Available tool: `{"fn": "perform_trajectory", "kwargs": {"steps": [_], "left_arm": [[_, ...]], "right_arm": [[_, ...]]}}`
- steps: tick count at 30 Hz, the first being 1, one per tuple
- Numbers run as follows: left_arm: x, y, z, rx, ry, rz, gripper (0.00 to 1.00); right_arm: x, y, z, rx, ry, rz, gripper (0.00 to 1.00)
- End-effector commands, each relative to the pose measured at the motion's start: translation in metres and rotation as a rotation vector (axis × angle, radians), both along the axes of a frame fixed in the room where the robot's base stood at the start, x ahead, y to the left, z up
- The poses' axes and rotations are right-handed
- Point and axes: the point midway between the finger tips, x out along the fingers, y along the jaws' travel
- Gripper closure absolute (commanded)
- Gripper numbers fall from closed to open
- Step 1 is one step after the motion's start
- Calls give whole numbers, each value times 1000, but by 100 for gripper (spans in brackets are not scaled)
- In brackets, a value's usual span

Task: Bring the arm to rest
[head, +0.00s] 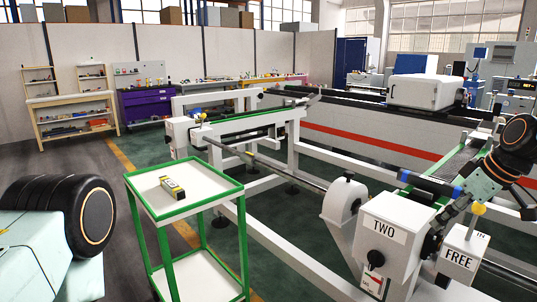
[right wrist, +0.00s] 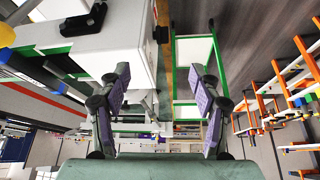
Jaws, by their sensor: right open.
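My right arm comes in at the right edge of the head view and reaches down to the left. Its gripper (head: 437,228) is small and dark there, close to the white box marked TWO (head: 384,240) and the box marked FREE (head: 464,250). In the right wrist view the two purple-padded fingers of the right gripper (right wrist: 158,72) stand wide apart with nothing between them. A white housing shows beyond and beside the fingers; I cannot tell whether they touch it. Part of my left arm shows at the lower left of the head view; its gripper is out of view.
A green-framed cart (head: 190,205) stands in the middle, with a small yellow and black box (head: 172,188) on its top. A long bar (head: 285,174) runs along the white rack. A purple cabinet (head: 145,105) and wooden shelves (head: 72,125) stand at the back left.

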Motion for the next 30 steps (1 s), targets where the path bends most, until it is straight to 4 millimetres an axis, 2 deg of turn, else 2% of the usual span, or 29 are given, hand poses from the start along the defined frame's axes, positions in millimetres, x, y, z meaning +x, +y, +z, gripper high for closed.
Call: {"fn": "perform_trajectory", "kwargs": {"steps": [5, 9, 11, 14, 17, 23, 30], "left_arm": [[0, 0, 0, 0, 0, 0, 60], [0, 0, -1, 0, 0, 0, 60], [0, 0, -3, 0, 0, 0, 60], [0, 0, -9, 0, 0, 0, 60], [0, 0, -15, 0, 0, 0, 60], [0, 0, -27, 0, 0, 0, 60], [0, 0, -42, 0, 0, 0, 60]], "right_arm": [[16, 6, -3, 49, -72, -134, 36], [24, 20, -12, 96, -127, -245, 36], [25, 31, -26, 117, -141, -298, 36], [18, 53, -64, 154, -147, -396, 36], [3, 73, -106, 178, -137, -482, 36], [-43, 106, -184, 194, -91, -596, 36], [-119, 132, -266, 168, -2, -683, 36]]}}
